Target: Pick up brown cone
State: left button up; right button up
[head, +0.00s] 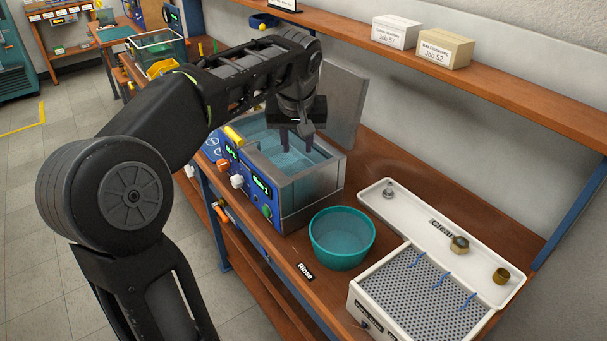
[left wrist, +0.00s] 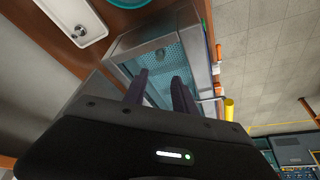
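I cannot make out a brown cone for certain in either view. My left gripper (head: 295,136) is over the open ultrasonic bath (head: 318,200), pointing down toward its basin. In the left wrist view its two fingers (left wrist: 160,88) are apart with nothing seen between them, and the bath's perforated basket (left wrist: 172,62) lies beyond them. Small brass parts, one hex-shaped (head: 459,244) and one round (head: 501,276), sit on the white "Clean" tray (head: 420,217). A silver fitting (head: 388,191) stands at the tray's far end. My right gripper is not in view.
A teal rinse bowl (head: 342,240) stands beside the bath. A white perforated-top unit (head: 415,295) with blue pegs is at the front right. A raised grey panel (head: 343,98) stands behind the bath. A shelf (head: 480,85) with two boxes runs along the wall.

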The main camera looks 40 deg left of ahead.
pick_arm(q)
jog(key=p+x, duration=0.1)
jog(key=x, duration=0.6)
dwell(0.4)
jog(key=shift+w+f+p, duration=0.1)
jog(key=shift+f+p, duration=0.2)
jog(key=p+x, duration=0.1)
jog(key=x, duration=0.2)
jog(key=shift+f, duration=0.3)
jog(key=shift+w+f, duration=0.15)
jog(key=shift+f, duration=0.3)
jog(key=shift+c, duration=0.4)
